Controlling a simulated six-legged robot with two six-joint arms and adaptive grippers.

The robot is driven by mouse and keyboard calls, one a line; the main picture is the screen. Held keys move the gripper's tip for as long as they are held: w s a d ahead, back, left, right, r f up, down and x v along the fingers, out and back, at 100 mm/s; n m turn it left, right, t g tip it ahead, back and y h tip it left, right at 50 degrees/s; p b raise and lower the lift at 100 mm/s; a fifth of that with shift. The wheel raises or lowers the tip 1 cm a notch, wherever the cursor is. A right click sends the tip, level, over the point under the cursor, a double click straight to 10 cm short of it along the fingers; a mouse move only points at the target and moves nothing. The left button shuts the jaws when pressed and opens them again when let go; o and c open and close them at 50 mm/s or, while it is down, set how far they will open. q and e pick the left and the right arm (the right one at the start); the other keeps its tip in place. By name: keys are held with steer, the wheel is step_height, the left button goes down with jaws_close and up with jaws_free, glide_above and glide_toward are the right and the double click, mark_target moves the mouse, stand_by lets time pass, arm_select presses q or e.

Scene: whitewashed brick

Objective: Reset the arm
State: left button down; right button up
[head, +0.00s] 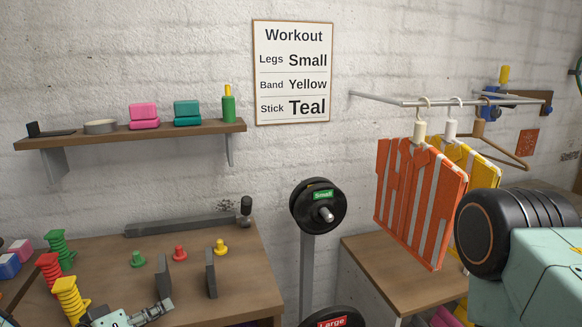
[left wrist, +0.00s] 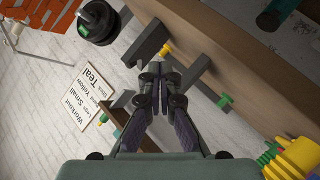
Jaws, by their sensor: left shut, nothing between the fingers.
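My left gripper (head: 158,310) shows at the bottom of the head view, over the front of the wooden table (head: 220,262). In the left wrist view its fingers (left wrist: 148,78) are together with nothing between them. The table and its dark upright plates lie beyond the fingertips there. My right gripper is not in view. A teal and black arm part of mine fills the right edge of the head view.
Two dark upright plates (head: 211,272) and small green, red and yellow pegs (head: 179,252) stand on the table. Coiled pieces (head: 68,298) stand at the left. A weight rack with a Small plate (head: 318,205) stands right of it.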

arm_select(q)
steer(key=s+d+f+m+g+y+b, duration=0.1)
steer(key=s+f+g, duration=0.2)
steer(key=s+f, duration=0.35)
steer(key=s+f+g+y+b, duration=0.2)
steer(key=s+f+g, duration=0.1)
steer(key=f, duration=0.6)
steer(key=s+f+m+g+y+b, duration=0.1)
steer(key=s+f+g+b, duration=0.1)
steer(key=s+f, duration=0.5)
steer(key=s+f+m+g+y+b, duration=0.1)
steer(key=s+f+g, duration=0.3)
steer(key=s, duration=1.1)
step_height(320, 180, down, 4)
steer(key=shift+d+r+m+g+y+b, duration=0.15)
steer(key=shift+d+m+g+y+b, duration=0.25)
steer(key=shift+b, duration=0.5)
steer(key=shift+w+d, duration=0.1)
steer(key=shift+w, duration=0.05)
